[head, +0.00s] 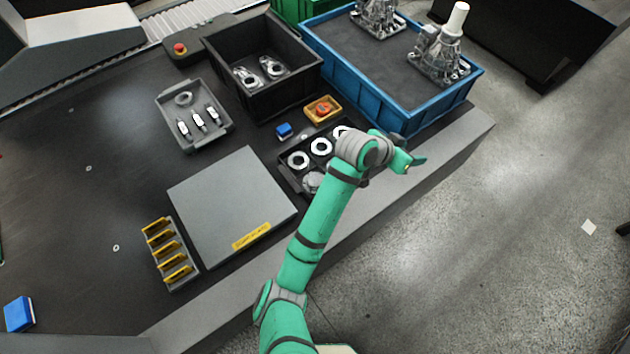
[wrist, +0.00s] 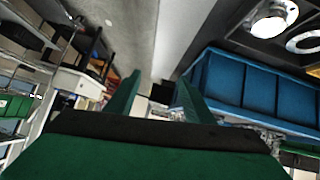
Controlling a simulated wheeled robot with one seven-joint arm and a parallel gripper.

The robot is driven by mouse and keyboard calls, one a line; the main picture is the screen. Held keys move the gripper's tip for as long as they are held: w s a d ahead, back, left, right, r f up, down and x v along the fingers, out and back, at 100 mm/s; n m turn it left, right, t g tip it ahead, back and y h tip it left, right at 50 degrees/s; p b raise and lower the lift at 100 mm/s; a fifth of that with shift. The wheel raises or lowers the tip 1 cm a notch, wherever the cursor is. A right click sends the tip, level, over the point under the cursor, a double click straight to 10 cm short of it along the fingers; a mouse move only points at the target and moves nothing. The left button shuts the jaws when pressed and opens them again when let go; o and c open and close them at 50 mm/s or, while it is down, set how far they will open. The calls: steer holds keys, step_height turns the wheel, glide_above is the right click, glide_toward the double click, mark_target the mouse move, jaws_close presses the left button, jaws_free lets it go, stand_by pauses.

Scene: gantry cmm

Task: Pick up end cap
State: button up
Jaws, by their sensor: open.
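A black tray (head: 286,173) on the bench holds several round, pale, ring-like parts, and one of them is a white ring (head: 321,146). A duller metal round part (head: 312,182) sits in its near row. I cannot tell for sure which of these is the end cap. My gripper (head: 412,162) is to the right of the tray, past my wrist, which hides part of the tray. In the wrist view my gripper (wrist: 157,95) is open with nothing between its fingers. A round silver part (wrist: 272,18) and a ring (wrist: 305,40) show at the upper right there.
A blue crate (head: 345,75) with metal castings stands behind my gripper. A black bin (head: 225,62), a grey tray (head: 163,122), a small yellow tray (head: 335,107) and a blue block (head: 284,130) are nearby. A flat grey plate (head: 225,195) lies left of my arm.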

steer(key=a+f+m+g+y, duration=0.25)
steer(key=a+y, duration=0.25)
steer(key=a, duration=0.7)
steer(key=g+y, duration=0.3)
steer(key=y, duration=0.1)
glide_toward(315, 179)
steer(key=f, duration=0.8)
steer(key=shift+s+f, duration=0.1)
steer(key=shift+s, duration=0.15)
steer(key=c, duration=1)
